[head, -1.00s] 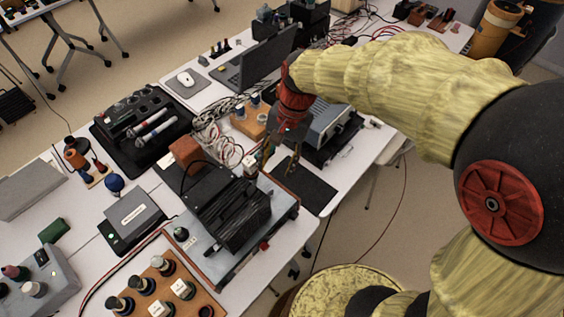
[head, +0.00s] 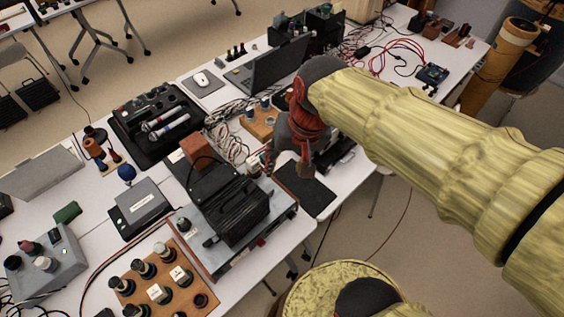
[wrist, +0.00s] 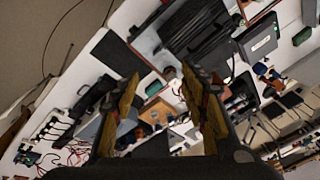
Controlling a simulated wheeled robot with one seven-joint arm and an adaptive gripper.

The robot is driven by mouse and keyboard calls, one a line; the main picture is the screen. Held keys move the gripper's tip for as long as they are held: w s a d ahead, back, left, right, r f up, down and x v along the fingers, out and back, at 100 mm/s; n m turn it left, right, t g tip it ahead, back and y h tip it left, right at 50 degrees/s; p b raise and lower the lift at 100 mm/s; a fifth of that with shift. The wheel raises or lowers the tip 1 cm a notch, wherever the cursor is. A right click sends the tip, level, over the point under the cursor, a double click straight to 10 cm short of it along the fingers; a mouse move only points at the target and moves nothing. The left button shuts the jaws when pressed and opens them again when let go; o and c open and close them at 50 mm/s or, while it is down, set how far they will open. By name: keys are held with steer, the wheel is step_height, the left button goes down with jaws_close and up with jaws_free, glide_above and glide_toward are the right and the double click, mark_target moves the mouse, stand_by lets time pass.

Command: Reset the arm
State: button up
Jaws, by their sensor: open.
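My arm reaches in from the right in the head view, covered in a pale yellow sleeve, with a red wrist joint. My gripper (head: 304,165) hangs above the table near the right side of the black speaker unit, pointing down. In the wrist view my gripper (wrist: 160,100) shows two orange-brown fingers spread apart with nothing between them. The table surface and small gear show below through the gap.
A black ribbed box (head: 236,209) stands on a metal-edged base at the table's front edge. A dark mat (head: 306,189) lies right of it. A laptop (head: 270,66), cables and a tool case (head: 158,122) crowd the table.

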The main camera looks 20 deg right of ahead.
stand_by(0.3)
steer(key=s+d+r+n+t+h, duration=0.1)
steer(key=s+d+r+n+t, duration=0.1)
steer(key=s+d, duration=0.3)
steer(key=shift+s+r+n+t, duration=0.3)
steer(key=shift+s+r+t, duration=0.2)
steer(key=shift+s, duration=0.2)
steer(key=shift+d, duration=0.1)
stand_by(0.3)
